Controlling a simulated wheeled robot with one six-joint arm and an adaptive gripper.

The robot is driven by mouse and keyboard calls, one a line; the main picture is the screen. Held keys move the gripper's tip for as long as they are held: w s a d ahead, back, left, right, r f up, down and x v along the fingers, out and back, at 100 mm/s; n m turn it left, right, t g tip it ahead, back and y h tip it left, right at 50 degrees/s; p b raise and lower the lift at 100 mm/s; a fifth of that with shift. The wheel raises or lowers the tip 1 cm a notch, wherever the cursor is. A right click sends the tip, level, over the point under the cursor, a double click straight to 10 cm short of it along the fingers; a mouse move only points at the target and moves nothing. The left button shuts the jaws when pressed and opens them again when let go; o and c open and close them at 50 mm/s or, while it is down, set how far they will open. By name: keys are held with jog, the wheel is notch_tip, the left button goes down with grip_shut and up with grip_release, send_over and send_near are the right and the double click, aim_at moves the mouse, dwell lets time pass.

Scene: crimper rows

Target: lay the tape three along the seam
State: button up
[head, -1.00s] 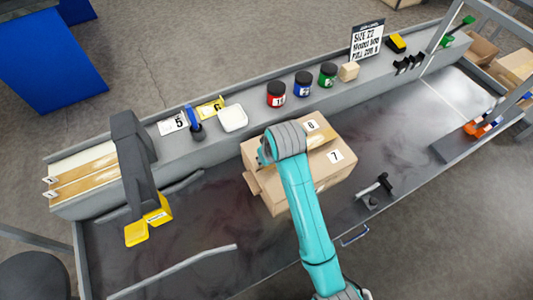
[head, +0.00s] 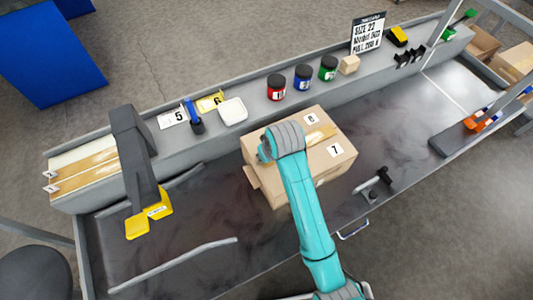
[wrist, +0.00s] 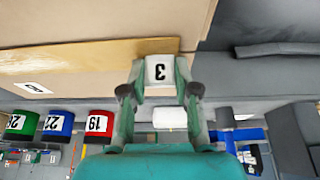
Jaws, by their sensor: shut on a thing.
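My gripper (wrist: 160,88) is shut on the white end tab marked 3 of tape three (wrist: 85,57). The tape is a flat amber-brown strip, running left from the tab across the box in the wrist view. In the head view part of the strip (head: 322,133) shows over the box top, right of my wrist. My arm hides the fingers and part of the box there. I cannot tell whether the tape touches the cardboard; the seam under it is hidden.
Other amber strips (head: 85,178) lie on a rack at the left, beside a grey post with a yellow base (head: 150,215). Red, blue and green jars (head: 303,78) stand on the back ledge. A black-handled tool (head: 375,185) lies right of the box.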

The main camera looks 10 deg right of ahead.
jog(key=o, duration=0.8)
jog(key=shift+o, duration=0.2)
jog(key=shift+r, duration=0.1)
jog(key=a+v, duration=0.1)
jog(key=v, duration=0.6)
jog(key=shift+d, duration=0.55)
jog(key=shift+r, duration=0.15)
